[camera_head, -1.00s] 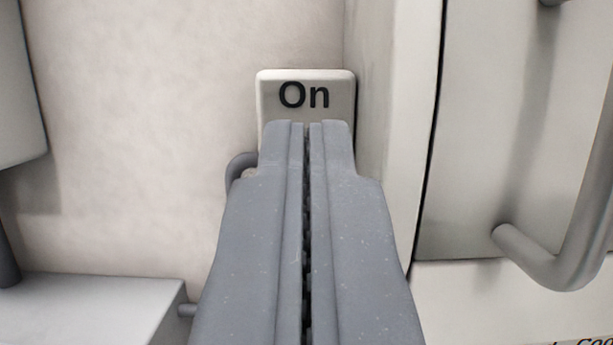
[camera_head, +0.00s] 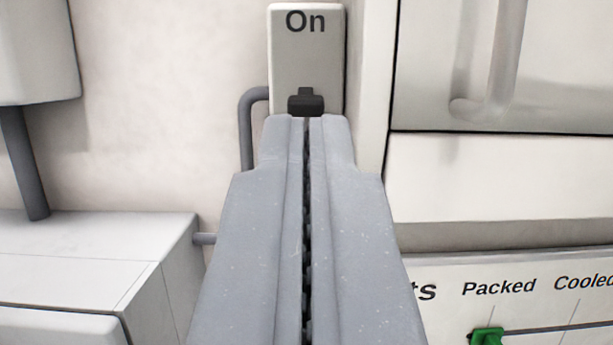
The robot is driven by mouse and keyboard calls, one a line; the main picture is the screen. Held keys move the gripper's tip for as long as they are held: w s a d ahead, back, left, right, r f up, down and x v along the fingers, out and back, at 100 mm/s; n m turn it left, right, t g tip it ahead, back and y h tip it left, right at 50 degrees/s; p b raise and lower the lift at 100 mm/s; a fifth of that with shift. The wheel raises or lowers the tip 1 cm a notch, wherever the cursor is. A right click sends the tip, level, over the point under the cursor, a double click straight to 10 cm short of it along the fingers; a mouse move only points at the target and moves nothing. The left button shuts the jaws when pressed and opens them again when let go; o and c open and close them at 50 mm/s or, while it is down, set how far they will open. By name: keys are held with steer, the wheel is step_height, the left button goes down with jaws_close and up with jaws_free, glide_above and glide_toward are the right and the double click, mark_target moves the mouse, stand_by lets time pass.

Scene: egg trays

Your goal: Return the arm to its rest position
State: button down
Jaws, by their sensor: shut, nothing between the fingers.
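My gripper (camera_head: 307,122) reaches up the middle of the view with its two grey fingers closed together and nothing between them. Its tips stand just below a dark switch lever (camera_head: 306,102) in the picture. I cannot tell whether they touch it. The lever sits on a pale switch box (camera_head: 307,66) marked "On" at the top. The lower part of the box is hidden behind the fingers.
A white cabinet with a handle (camera_head: 500,60) is at the right. Below it a board (camera_head: 550,310) reads "Packed" and "Cooled", with a green slider (camera_head: 487,337). A white machine (camera_head: 90,250) with a grey pipe (camera_head: 24,165) is at the left.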

stand_by(0.3)
steer(key=s+a+f+n+g+y, duration=0.1)
steer(key=s+a+f+g+y, duration=0.15)
steer(key=a, duration=0.45)
steer(key=s+a+f+n+g+y, duration=0.1)
steer(key=s+a, duration=0.3)
steer(key=a, duration=0.4)
steer(key=s+a+f+m+g+h, duration=0.1)
steer(key=s+f+h, duration=0.1)
steer(key=f, duration=0.4)
steer(key=s+a+f+m+g+h, duration=0.1)
steer(key=s+a+f+g+h, duration=0.1)
steer(key=s+f, duration=0.2)
step_height(320, 180, down, 2)
steer(key=shift+a, duration=0.1)
